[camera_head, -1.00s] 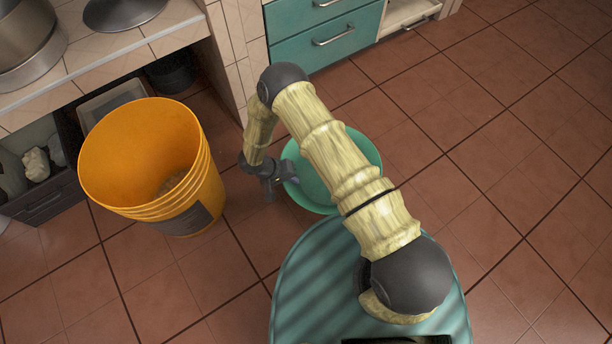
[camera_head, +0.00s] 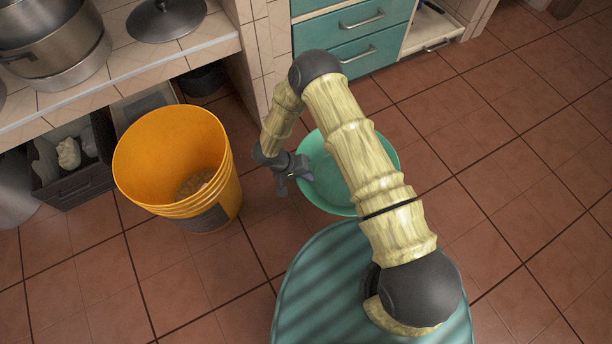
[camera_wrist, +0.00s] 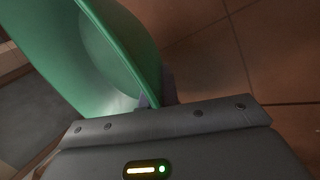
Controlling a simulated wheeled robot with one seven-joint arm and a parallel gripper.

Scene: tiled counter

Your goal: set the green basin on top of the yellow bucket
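The green basin (camera_head: 328,178) is right of the yellow bucket, partly hidden behind my arm. My gripper (camera_head: 300,174) is at the basin's left edge and appears shut on its rim. In the wrist view the basin (camera_wrist: 110,50) fills the upper left, tilted in that picture, with its rim running down to the gripper; a dark fingertip shows beside it. The yellow bucket (camera_head: 150,150) stands upright and open on the floor, left of my gripper and apart from the basin. Some brownish contents show at its bottom.
A tiled counter (camera_head: 120,70) with metal pots (camera_head: 50,45) and a lid (camera_head: 165,18) lies behind the bucket. A dark crate (camera_head: 75,180) sits below it. Teal drawers (camera_head: 355,40) stand behind the basin. The tiled floor (camera_head: 510,170) to the right is clear.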

